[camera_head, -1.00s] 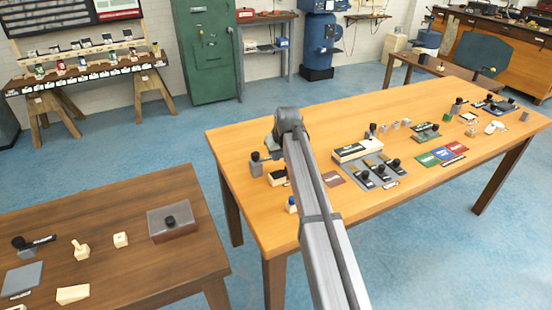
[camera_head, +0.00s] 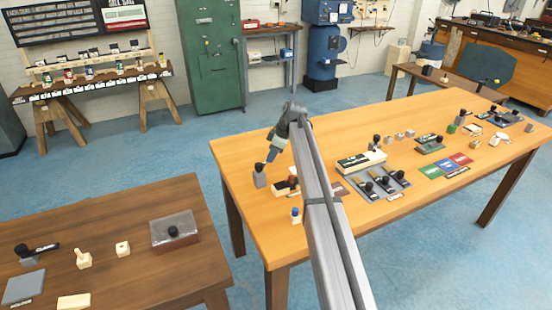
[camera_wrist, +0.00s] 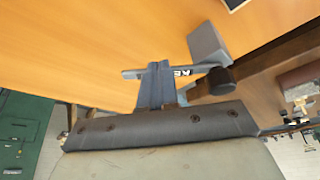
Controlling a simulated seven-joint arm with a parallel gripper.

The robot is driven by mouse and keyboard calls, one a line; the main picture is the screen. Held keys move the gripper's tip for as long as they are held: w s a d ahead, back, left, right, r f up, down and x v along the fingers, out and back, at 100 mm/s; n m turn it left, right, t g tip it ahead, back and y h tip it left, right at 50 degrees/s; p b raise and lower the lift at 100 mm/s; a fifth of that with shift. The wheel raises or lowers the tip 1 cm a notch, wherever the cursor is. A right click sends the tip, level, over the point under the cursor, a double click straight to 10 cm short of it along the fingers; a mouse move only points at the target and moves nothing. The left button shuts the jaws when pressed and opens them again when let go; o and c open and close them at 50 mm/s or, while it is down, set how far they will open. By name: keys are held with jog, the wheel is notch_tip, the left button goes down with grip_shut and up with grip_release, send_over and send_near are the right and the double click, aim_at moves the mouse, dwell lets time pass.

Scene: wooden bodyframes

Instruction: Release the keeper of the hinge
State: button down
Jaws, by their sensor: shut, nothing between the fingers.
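A grey block with a black knob (camera_head: 260,178) stands near the left end of the light wooden table. In the wrist view a grey block (camera_wrist: 207,45) with a black knob (camera_wrist: 217,80) shows just right of my fingers. A thin plate (camera_wrist: 185,72) with letters starting "KE" lies partly behind the fingertips. My gripper (camera_head: 272,155) is just above and right of the block in the head view. In the wrist view its fingers (camera_wrist: 155,80) are shut and empty. Whether they touch the plate or block I cannot tell. I cannot make out a hinge.
A small cream box (camera_head: 283,189) and a blue-capped item (camera_head: 295,216) sit near the block. My arm hides part of the table. Further right are a grey tray with black knobs (camera_head: 378,184) and coloured cards (camera_head: 445,166). A dark table (camera_head: 110,215) stands at the left.

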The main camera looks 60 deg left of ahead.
jog(key=shift+s+a+n+h, duration=0.35)
jog(key=shift+a+n, duration=0.35)
jog(key=shift+n, duration=0.2)
jog(key=shift+s+a, duration=0.5)
jog(key=shift+s, duration=0.25)
jog(key=shift+s+a, duration=0.5)
jog(key=shift+s, duration=0.35)
jog(key=shift+w+a, duration=0.1)
jog(key=shift+w, duration=0.35)
jog(key=w, duration=0.3)
jog(key=shift+w+r, duration=0.3)
jog(key=a+v, duration=0.1)
jog(key=v, duration=0.8)
jog(key=shift+w, duration=0.2)
jog(key=shift+w+r, duration=0.1)
